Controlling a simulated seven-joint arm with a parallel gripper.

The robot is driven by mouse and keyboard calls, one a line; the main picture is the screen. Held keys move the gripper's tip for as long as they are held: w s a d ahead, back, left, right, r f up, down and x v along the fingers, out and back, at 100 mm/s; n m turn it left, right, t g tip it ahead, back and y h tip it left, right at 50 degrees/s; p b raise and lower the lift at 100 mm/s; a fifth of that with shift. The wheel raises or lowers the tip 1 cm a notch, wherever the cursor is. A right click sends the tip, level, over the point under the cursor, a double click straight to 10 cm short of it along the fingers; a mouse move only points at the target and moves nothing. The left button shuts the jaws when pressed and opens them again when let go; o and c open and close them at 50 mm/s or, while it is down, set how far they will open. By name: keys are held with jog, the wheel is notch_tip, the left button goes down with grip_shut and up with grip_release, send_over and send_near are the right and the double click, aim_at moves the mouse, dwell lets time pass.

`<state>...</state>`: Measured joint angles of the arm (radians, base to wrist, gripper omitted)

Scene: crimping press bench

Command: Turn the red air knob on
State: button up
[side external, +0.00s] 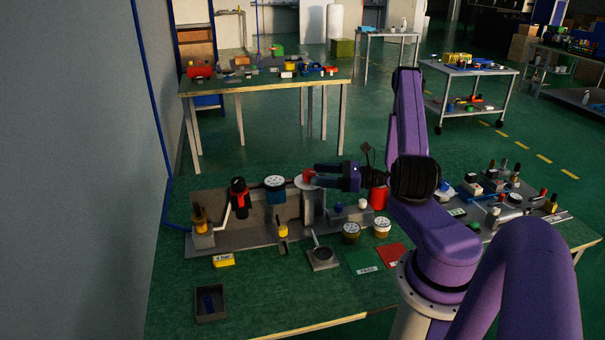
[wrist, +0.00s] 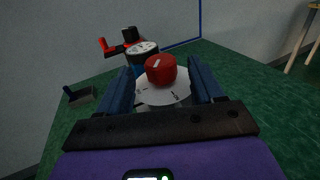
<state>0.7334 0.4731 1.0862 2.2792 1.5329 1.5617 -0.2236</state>
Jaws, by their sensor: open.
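The red air knob (wrist: 161,69) sits on a round white dial plate (wrist: 150,98) with dark marks. A light pointer stripe shows on top of the knob. In the wrist view my gripper (wrist: 161,75) is open, with one blue finger on each side of the knob. A gap shows on both sides, so the fingers look apart from it. In the side view the knob (side external: 309,175) is at the tips of my gripper (side external: 318,177), on top of a grey post. The dial marks are too small to read there.
A gauge (side external: 275,183) and a red-handled black valve (side external: 239,192) stand left of the knob. A red cylinder (side external: 378,198) stands right, below my wrist. Jars (side external: 351,232), a green pad (side external: 363,260) and a dark tray (side external: 210,303) lie in front. The front left of the bench is mostly clear.

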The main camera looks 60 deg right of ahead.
aim_at(302, 181)
jog(key=x, duration=0.6)
jog(key=shift+s, duration=0.1)
jog(key=c, duration=1)
jog(key=shift+n+g+y, duration=0.3)
jog(key=shift+n+y, duration=0.1)
jog(key=shift+y, duration=0.2)
jog(key=shift+s+a+n+g+y, duration=0.15)
jog(key=shift+n+g+y, duration=1.1)
jog(key=shift+y, duration=0.25)
jog(key=shift+s+a+n+g+y, duration=0.15)
jog(key=shift+n+g+y, duration=1.1)
jog(key=shift+y, duration=0.25)
